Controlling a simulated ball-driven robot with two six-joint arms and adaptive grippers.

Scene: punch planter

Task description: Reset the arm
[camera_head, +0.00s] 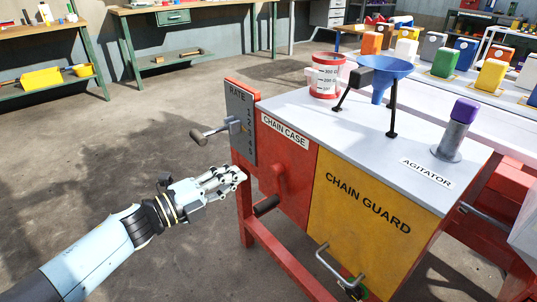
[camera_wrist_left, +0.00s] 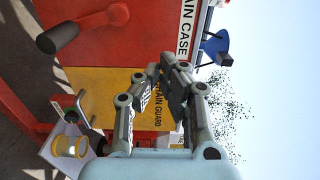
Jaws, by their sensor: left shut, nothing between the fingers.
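My left gripper (camera_head: 240,176) is shut and empty. It is in front of the red chain case (camera_head: 283,165), left of a crank with a black grip (camera_head: 266,206), and appears apart from it. The shut fingers also show in the left wrist view (camera_wrist_left: 168,70), with the crank grip (camera_wrist_left: 58,37) at upper left. The rate lever (camera_head: 205,136) sticks out above my left gripper, beside the rate plate (camera_head: 240,115). The yellow chain guard (camera_head: 360,215) is closed against the machine's side. My right gripper is not in view.
A blue funnel (camera_head: 385,68), a red-and-white measuring cup (camera_head: 325,75) and a purple-topped agitator post (camera_head: 460,128) stand on the machine's top. Colored containers line a bench at upper right. Dark specks (camera_wrist_left: 228,110) show in the left wrist view. The floor at left is open.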

